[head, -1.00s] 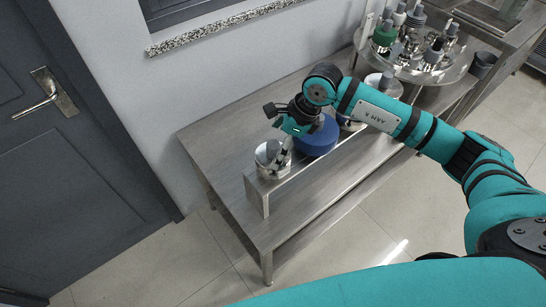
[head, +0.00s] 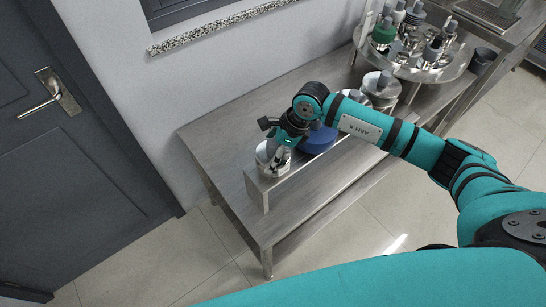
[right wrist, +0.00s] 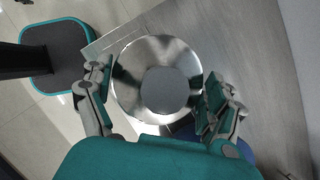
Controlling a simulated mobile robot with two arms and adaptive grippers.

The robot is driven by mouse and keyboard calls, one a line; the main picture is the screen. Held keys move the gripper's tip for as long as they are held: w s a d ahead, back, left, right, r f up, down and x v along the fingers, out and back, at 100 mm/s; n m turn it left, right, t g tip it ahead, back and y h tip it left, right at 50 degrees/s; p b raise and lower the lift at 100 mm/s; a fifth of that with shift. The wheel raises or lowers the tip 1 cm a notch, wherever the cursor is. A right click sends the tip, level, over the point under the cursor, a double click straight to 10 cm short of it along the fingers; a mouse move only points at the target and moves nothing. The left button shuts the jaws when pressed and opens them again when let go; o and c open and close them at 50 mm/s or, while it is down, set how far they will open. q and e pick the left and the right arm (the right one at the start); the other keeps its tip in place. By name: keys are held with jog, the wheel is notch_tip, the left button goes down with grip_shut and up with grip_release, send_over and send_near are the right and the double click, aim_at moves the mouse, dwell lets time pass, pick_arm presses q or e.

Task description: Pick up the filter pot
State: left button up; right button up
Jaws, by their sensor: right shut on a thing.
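The filter pot, a round shiny steel pot with a grey top (head: 263,154), stands at the near left end of the raised metal shelf. In the right wrist view the pot (right wrist: 130,82) lies between the fingers, seen from above. My right gripper (head: 276,158) reaches down over it, with its fingers against opposite sides of the rim; it is shut on the pot. The gripper hides part of the pot in the head view. The pot looks upright and on the shelf; whether it is lifted at all I cannot tell. My left gripper is not in view.
A blue round pot (head: 318,140) stands right beside my right gripper. Other steel pots (head: 382,84) stand farther along the shelf (head: 300,167). A round tray (head: 436,76) with several bottles is at the back right. The metal table (head: 222,143) is bare at left.

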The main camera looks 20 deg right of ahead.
jog(key=shift+w+r, duration=0.1)
jog(key=shift+c, duration=0.4)
jog(key=shift+r, duration=0.2)
notch_tip(320, 180, up, 10)
jog(key=b, duration=0.3)
jog(key=shift+f, duration=0.25)
jog(key=shift+r, duration=0.1)
notch_tip(320, 180, up, 6)
jog(key=p, duration=0.3)
jog(key=shift+r, duration=0.2)
jog(key=shift+f, duration=0.1)
